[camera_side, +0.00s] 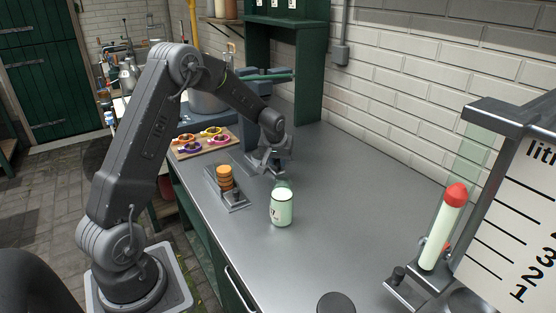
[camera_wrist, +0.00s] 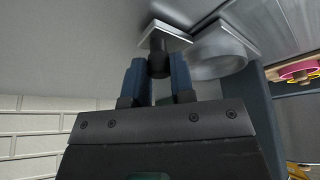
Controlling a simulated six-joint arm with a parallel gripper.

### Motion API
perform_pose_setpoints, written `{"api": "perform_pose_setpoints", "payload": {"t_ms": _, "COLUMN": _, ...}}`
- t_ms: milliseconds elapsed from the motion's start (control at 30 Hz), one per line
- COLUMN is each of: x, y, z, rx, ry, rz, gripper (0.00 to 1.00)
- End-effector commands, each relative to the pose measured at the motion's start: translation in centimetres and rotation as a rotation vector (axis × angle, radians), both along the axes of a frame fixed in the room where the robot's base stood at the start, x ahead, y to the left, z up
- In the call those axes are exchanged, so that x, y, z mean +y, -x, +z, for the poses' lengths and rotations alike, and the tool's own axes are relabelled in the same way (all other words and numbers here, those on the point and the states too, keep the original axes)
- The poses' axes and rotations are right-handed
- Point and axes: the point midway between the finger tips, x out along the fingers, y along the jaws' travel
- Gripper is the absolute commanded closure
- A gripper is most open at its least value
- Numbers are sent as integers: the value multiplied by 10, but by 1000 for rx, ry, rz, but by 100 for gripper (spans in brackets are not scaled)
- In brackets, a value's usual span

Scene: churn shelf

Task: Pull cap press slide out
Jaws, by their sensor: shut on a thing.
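My gripper (camera_side: 274,160) is low over the bench in front of the grey-blue cap press (camera_side: 262,98). In the wrist view, the two blue fingers (camera_wrist: 158,78) are shut on a dark round knob (camera_wrist: 158,64). The knob stands on a small flat metal plate (camera_wrist: 166,33), which appears to be the press slide's end. A round metal part (camera_wrist: 219,57) is beside the plate. In the side view, my gripper and arm hide the knob and slide, so how far the slide is out cannot be told there.
A pale green jar (camera_side: 282,208) stands close in front of my gripper. A stack of orange discs (camera_side: 224,178) on a metal holder is left of it. A board with coloured rings (camera_side: 204,141) lies behind. The bench's right middle is clear, before a tilted red-capped tube (camera_side: 441,228).

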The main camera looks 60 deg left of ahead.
Motion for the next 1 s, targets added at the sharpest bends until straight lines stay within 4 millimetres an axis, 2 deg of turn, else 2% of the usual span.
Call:
{"api": "perform_pose_setpoints", "payload": {"t_ms": 67, "x": -3, "y": 0, "z": 0, "rx": 1, "ry": 0, "rz": -1, "gripper": 100}}
{"api": "perform_pose_setpoints", "payload": {"t_ms": 300, "x": -37, "y": 0, "z": 0, "rx": 2, "ry": 0, "rz": -4, "gripper": 100}}
{"api": "perform_pose_setpoints", "payload": {"t_ms": 600, "x": -39, "y": 0, "z": 0, "rx": 1, "ry": 0, "rz": 1, "gripper": 100}}
{"api": "perform_pose_setpoints", "payload": {"t_ms": 633, "x": -39, "y": 0, "z": 0, "rx": 1, "ry": 0, "rz": 1, "gripper": 76}}
{"api": "perform_pose_setpoints", "payload": {"t_ms": 867, "x": -39, "y": 0, "z": 0, "rx": 1, "ry": 0, "rz": 0, "gripper": 54}}
{"api": "perform_pose_setpoints", "payload": {"t_ms": 1000, "x": -39, "y": 0, "z": 0, "rx": 1, "ry": 0, "rz": 0, "gripper": 52}}
